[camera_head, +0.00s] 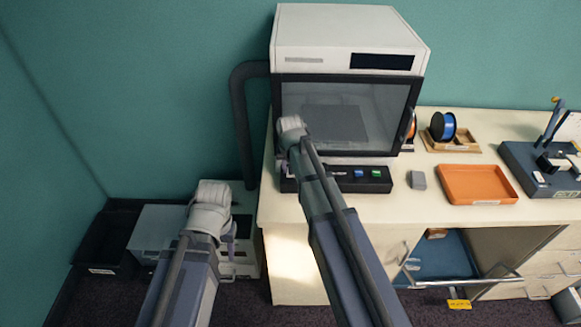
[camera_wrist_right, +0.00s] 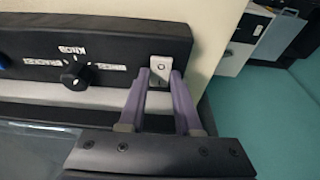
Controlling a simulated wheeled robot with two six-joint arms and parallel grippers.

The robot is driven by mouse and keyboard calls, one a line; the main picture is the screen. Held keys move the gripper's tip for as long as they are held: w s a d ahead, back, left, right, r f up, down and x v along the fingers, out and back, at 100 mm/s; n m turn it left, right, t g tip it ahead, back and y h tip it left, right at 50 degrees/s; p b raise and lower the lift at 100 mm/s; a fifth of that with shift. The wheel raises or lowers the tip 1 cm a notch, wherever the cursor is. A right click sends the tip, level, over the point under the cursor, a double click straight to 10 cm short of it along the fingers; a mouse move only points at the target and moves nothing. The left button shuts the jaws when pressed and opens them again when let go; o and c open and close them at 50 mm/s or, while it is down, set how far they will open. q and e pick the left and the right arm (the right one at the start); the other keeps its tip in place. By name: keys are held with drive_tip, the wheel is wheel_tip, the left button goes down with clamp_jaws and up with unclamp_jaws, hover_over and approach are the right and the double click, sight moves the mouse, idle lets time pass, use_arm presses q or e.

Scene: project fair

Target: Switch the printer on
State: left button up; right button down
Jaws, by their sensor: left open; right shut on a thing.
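The white printer (camera_head: 345,40) with a dark-framed glass door stands on the cream bench. Its black control panel (camera_head: 372,185) runs along below the door and also shows in the right wrist view (camera_wrist_right: 110,50). A small silver switch (camera_wrist_right: 160,66) sits at one end of the panel, past a black knob (camera_wrist_right: 74,74) with white labels. My right gripper (camera_wrist_right: 161,78) has its two purple fingers on either side of the switch, shut on it. In the head view its arm hides that end of the panel. My left gripper (camera_head: 231,235) is open and empty, low left of the bench.
A blue button (camera_head: 358,173) and a green button (camera_head: 376,173) are on the panel. A grey block (camera_head: 418,180), an orange tray (camera_head: 477,184) and a blue spool (camera_head: 442,126) are to the right. Grey equipment (camera_head: 157,230) and a black bin (camera_head: 103,245) stand on the floor at left.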

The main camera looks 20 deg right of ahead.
drive_tip(key=shift+w+d+g, duration=0.1)
drive_tip(key=shift+w+g, duration=0.3)
drive_tip(key=shift+g, duration=0.2)
drive_tip(key=shift+s+g+y, duration=0.2)
drive_tip(key=shift+g+y, duration=0.1)
drive_tip(key=c, duration=0.6)
unclamp_jaws()
drive_tip(key=shift+r, duration=0.15)
wheel_tip(320, 180, up, 8)
drive_tip(key=p, duration=0.8)
drive_tip(key=shift+s+f, duration=0.25)
drive_tip(key=shift+s, duration=0.1)
